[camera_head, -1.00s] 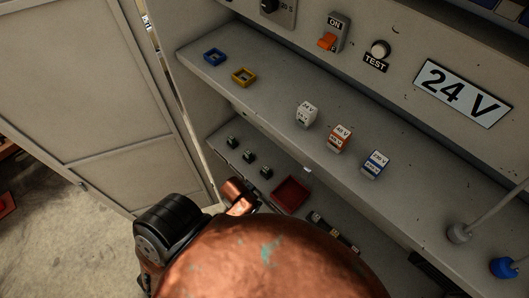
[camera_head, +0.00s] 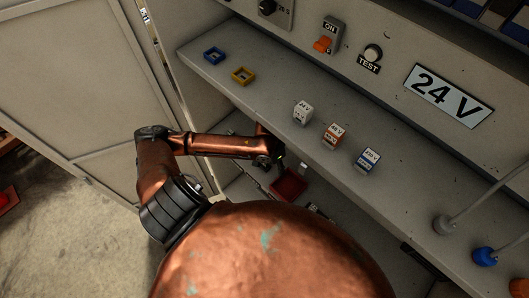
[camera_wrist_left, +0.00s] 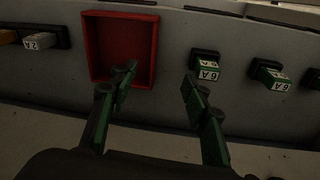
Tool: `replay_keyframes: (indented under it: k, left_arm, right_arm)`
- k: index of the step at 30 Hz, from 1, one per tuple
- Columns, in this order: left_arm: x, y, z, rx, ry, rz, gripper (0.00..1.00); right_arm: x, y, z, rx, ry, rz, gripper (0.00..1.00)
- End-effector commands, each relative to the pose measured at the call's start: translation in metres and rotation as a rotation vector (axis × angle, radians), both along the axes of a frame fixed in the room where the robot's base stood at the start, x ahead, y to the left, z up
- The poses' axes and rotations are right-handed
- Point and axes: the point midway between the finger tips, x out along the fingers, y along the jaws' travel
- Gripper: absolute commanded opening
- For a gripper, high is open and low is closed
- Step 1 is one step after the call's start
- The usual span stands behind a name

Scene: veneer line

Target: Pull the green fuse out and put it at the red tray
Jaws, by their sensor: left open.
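Two green fuses show in the left wrist view, a nearer one (camera_wrist_left: 206,73) and one farther right (camera_wrist_left: 271,80). Each has a white label reading 6 A and sits in a black socket. The red tray (camera_wrist_left: 88,50) lies left of them on the lower shelf; its corner also shows in the head view (camera_head: 289,187). My left gripper (camera_wrist_left: 159,76) is open and empty. One finger overlaps the tray's right part in the picture, the other is just left of and below the nearer green fuse. In the head view the left gripper (camera_head: 275,160) is dark and small, hiding the sockets.
A white fuse (camera_wrist_left: 40,41) marked 2 A sits left of the tray. The upper shelf (camera_head: 360,122) overhangs the lower one and carries white, orange and blue blocks, plus blue and yellow square frames. A cabinet door (camera_head: 75,75) stands at left.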

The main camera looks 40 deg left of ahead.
Motion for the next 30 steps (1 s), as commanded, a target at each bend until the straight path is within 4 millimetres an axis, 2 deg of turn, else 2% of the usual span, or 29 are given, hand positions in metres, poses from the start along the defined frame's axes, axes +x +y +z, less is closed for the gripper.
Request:
replay_keyframes:
  k: [1, 3, 6, 9, 14, 24, 30]
  left_arm:
    - [0.005, 0.017, 0.007, 0.032, 0.017, 0.026, 0.43]
    - [0.006, 0.033, 0.013, 0.059, 0.048, 0.068, 0.43]
    - [0.006, 0.051, 0.02, 0.087, 0.078, 0.119, 0.43]
    - [0.006, 0.061, 0.023, 0.102, 0.094, 0.151, 0.43]
    - [0.005, 0.064, 0.014, 0.106, 0.105, 0.167, 0.43]
    - [0.005, 0.064, -0.035, 0.104, 0.103, 0.165, 0.43]
    - [0.006, 0.064, -0.051, 0.104, 0.101, 0.164, 0.43]
  right_arm:
    - [0.0, 0.0, 0.001, -0.001, 0.0, 0.0, 0.47]
    - [0.0, 0.0, 0.001, -0.001, 0.0, -0.001, 0.47]
    - [0.0, -0.001, 0.001, -0.001, 0.0, -0.001, 0.47]
    - [-0.001, 0.0, 0.001, -0.001, 0.001, -0.001, 0.47]
    - [-0.001, 0.0, 0.002, 0.0, 0.001, -0.001, 0.47]
    - [-0.001, 0.001, 0.006, 0.001, 0.001, -0.001, 0.47]
    - [-0.001, 0.003, 0.007, 0.003, 0.001, -0.002, 0.47]
